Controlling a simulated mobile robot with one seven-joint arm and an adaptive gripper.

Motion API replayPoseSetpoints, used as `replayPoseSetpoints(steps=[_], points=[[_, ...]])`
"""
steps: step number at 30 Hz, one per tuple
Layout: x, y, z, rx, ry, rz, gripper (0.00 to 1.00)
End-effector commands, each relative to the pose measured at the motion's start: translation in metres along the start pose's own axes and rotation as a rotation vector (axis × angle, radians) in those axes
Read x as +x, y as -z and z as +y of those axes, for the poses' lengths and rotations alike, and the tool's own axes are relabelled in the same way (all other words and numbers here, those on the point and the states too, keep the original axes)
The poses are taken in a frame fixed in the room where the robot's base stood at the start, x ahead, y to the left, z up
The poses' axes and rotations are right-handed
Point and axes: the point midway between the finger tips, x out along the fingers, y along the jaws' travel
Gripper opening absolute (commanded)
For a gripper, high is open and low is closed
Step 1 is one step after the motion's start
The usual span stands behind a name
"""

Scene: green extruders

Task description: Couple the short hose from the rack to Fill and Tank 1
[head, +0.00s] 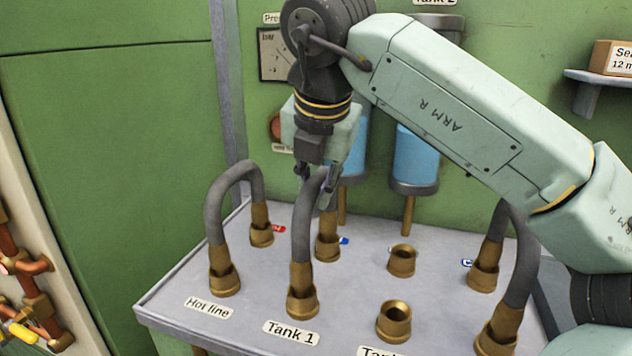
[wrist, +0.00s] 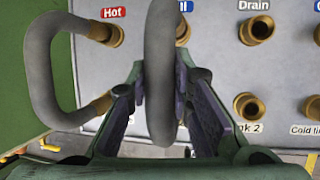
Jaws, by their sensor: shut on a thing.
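A short grey hose (head: 299,232) with brass ends arches over the panel. Its near end stands upright in the Tank 1 port (head: 302,303), behind the Tank 1 label. Its far end stands in the port beside a blue label, the Fill port (head: 328,251). Both ends appear to sit in their collars; how deep cannot be told. My gripper (head: 318,190) is above the panel, shut on the top of this hose. In the wrist view the hose (wrist: 160,65) runs between the fingers and hides most of the Fill and Tank 1 ports.
A second hose (head: 213,215) joins Hot line and Hot, close on the left. A third hose (head: 525,260) stands at the right, by Cold. The Drain port (head: 402,262) and Tank 2 port (head: 393,322) are empty. Blue cylinders (head: 415,157) hang behind the panel (head: 240,325).

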Motion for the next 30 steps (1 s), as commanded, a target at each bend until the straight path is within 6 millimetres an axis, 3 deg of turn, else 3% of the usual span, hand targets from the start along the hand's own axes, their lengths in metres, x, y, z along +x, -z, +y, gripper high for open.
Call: replayPoseSetpoints(steps=[2,3,13,23,30], points=[[0.002,0.001,0.000,0.000,0.000,-0.001,0.00],[0.002,0.001,0.000,0.000,-0.001,-0.001,0.21],[0.001,0.001,0.000,0.000,0.000,0.000,0.43],[0.001,0.001,-0.001,0.000,0.001,0.000,0.43],[-0.032,0.000,0.000,0.002,0.000,-0.003,0.43]])
